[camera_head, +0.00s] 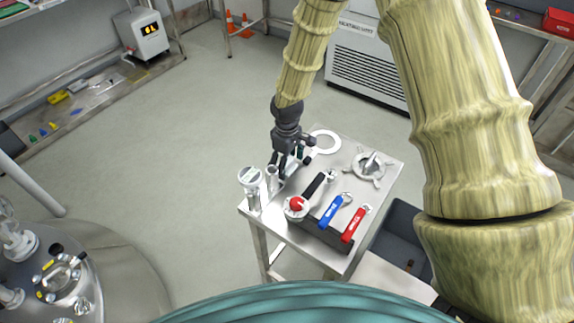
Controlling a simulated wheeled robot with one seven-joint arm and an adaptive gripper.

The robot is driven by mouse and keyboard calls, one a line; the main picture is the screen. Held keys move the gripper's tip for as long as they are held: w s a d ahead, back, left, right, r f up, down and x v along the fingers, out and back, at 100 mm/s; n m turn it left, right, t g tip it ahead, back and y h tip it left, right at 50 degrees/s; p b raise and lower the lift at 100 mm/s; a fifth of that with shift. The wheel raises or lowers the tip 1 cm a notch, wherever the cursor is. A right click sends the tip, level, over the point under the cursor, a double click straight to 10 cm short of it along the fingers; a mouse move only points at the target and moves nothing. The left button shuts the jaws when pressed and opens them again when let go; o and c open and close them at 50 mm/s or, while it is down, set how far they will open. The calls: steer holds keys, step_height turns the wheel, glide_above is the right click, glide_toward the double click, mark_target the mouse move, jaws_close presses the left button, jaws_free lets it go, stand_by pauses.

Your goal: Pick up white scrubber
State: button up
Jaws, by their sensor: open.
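My gripper (290,164) points down over the left part of a small metal table (388,165). It is dark and small in the head view, and its jaws are open. I cannot pick out a white scrubber with certainty; the gripper hides part of the tabletop under it. A pale, upright, cylinder-like thing (272,180) stands just left of and below the jaws. I cannot tell what it is or whether the fingers touch it. A flat white ring (325,142) lies behind and right of the gripper.
Tools with black (315,186), blue (331,211) and red (355,224) handles lie at the table's front right. A red-topped round fitting (296,206) and a metal cylinder (251,188) stand at the front left. A spoked metal part (369,165) sits at the right.

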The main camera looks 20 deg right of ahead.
steer(key=shift+f, duration=0.1)
steer(key=c, duration=1.1)
step_height(320, 180, up, 10)
steer(key=shift+r+b, duration=0.1)
steer(key=shift+b, duration=0.65)
